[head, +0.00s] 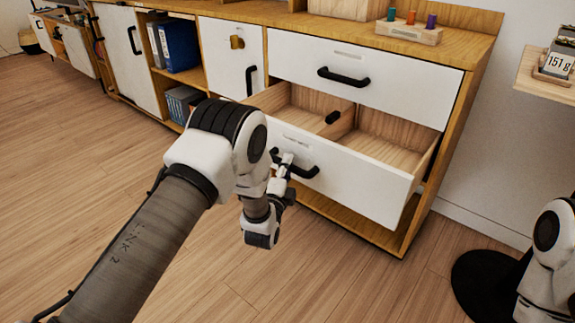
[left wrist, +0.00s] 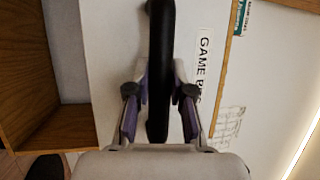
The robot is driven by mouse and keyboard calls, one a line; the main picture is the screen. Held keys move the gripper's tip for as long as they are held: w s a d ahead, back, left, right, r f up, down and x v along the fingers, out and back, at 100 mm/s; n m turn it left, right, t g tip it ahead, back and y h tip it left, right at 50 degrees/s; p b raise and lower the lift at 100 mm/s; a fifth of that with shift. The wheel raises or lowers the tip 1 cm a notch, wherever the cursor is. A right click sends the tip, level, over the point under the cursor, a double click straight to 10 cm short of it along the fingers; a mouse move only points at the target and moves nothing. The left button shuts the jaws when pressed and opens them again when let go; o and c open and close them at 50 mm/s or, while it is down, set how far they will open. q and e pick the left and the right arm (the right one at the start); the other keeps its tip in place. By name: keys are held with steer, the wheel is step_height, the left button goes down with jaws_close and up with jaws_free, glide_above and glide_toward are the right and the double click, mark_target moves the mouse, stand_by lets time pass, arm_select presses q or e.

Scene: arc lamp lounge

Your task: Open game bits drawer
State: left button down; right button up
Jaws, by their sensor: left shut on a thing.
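The game bits drawer (head: 350,182) is the lower white-fronted drawer of the cabinet. It is pulled partly out, and its wooden inside with a divider shows. A small dark object (head: 333,117) lies at the divider. My left gripper (head: 286,165) is shut on the drawer's black handle (head: 305,172). In the left wrist view the handle (left wrist: 160,60) runs between the two fingers, beside a label (left wrist: 203,70) reading "GAME B", partly hidden. My right gripper is out of view; only part of my right arm shows at the lower right.
The upper drawer (head: 375,85) above is shut. A wooden stand (head: 409,33) with coloured spools sits on the cabinet top. Blue binders (head: 180,46) fill an open shelf at left. A round black base (head: 485,285) stands on the floor at right. Floor in front is clear.

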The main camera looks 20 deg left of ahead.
arm_select(q)
steer(key=c, duration=1)
jaws_free()
steer(key=s+f, duration=0.2)
steer(key=s, duration=1)
steer(key=shift+d, duration=0.3)
steer(key=shift+f, duration=0.1)
